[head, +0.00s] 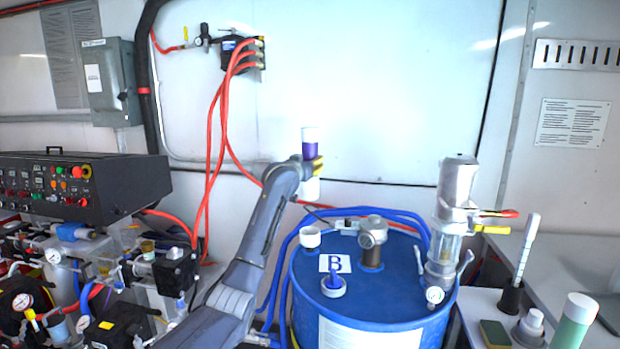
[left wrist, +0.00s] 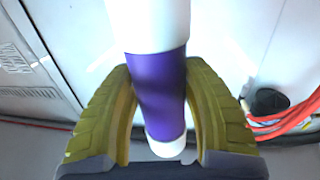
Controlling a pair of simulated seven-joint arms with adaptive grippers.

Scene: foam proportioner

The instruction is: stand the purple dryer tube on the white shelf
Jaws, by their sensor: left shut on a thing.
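The purple dryer tube (head: 310,150) has a purple middle and white ends. It is held upright in the air in front of the white wall, above and behind the blue drum. My left gripper (head: 317,165) is shut on it. In the left wrist view the tube (left wrist: 158,85) sits between the yellow fingers of the left gripper (left wrist: 160,110), which hold it around its purple part. A white shelf-like surface (head: 480,303) is at the lower right, well apart from the tube. My right gripper is not in view.
The blue drum (head: 375,302) with fittings on its lid and a tall metal proportioner (head: 455,200) stand between the tube and the white surface. That surface bears a thermometer-like stick (head: 525,250), a sponge-like block (head: 495,333) and a green, white-capped cylinder (head: 574,325). Red hoses (head: 210,150) hang left.

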